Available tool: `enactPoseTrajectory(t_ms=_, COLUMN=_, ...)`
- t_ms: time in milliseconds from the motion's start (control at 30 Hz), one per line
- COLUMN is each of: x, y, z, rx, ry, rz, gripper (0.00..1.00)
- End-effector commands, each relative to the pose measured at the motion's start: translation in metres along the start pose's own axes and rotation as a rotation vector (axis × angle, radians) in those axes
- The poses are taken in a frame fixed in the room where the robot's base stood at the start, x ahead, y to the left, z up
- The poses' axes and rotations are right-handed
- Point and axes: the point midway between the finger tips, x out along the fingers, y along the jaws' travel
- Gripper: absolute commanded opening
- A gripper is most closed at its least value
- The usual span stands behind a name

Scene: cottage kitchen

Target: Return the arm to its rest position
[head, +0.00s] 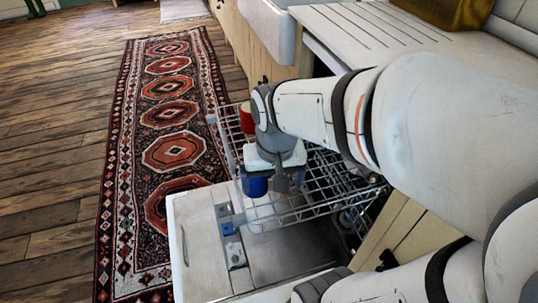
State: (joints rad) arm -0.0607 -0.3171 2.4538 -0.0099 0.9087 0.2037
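My arm reaches in from the right side of the head view. My gripper (279,180) points down over the left part of a pulled-out wire dishwasher rack (318,207). One dark finger shows below its pale body; the rest is hidden, so I cannot tell whether it is open or shut. A blue cup (254,187) is in the rack just left of the finger. I cannot tell whether the finger touches it. A red cup (247,119) stands in the rack behind the gripper.
The open dishwasher door (205,240) lies flat below the rack. A white counter (370,30) and sink (268,28) run along the back right. A patterned rug (170,115) lies on the wooden floor (50,130) at left, where there is free room.

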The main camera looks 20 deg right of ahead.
Motion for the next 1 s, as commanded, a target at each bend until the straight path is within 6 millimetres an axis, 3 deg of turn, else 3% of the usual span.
enactPoseTrajectory(t_ms=167, x=0.000, y=0.017, z=0.016, rx=-0.128, ry=0.012, rz=0.000, gripper=0.91)
enactPoseTrajectory(t_ms=467, x=-0.001, y=0.017, z=0.017, rx=-0.140, ry=0.012, rz=0.000, gripper=0.91)
enactPoseTrajectory(t_ms=567, x=-0.011, y=0.017, z=0.015, rx=-0.141, ry=0.016, rz=0.000, gripper=0.91)
enactPoseTrajectory(t_ms=667, x=-0.036, y=0.017, z=0.012, rx=-0.143, ry=0.027, rz=-0.001, gripper=0.91)
enactPoseTrajectory(t_ms=1000, x=-0.147, y=0.017, z=-0.003, rx=-0.151, ry=0.087, rz=-0.005, gripper=0.91)
